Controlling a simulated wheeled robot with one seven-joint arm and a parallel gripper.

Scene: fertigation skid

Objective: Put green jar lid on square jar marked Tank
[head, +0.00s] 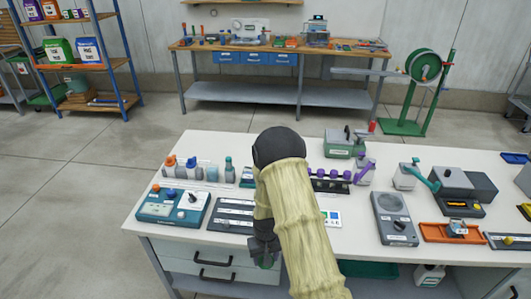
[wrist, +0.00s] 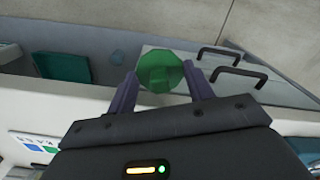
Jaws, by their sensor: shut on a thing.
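The green jar lid (wrist: 160,74) is held between the two purple-grey fingers of my gripper (wrist: 161,86) in the wrist view. In the head view only a bit of the lid's green (head: 266,262) shows under my gripper (head: 265,256), which hangs at the table's front edge, mostly below my sleeved arm. The lid is held clear of the table top. No jar marked Tank can be read in either view. Several small bottles and jars, one of them pale and clear (head: 212,173), stand at the table's left rear, far from my gripper; their marks are too small to read.
The white table (head: 350,231) holds a blue device (head: 172,207), a grey panel (head: 393,218), an orange tray (head: 453,233) and a purple-topped rack (head: 330,183). My arm hides the middle. Drawers with black handles (head: 213,279) are below the front edge.

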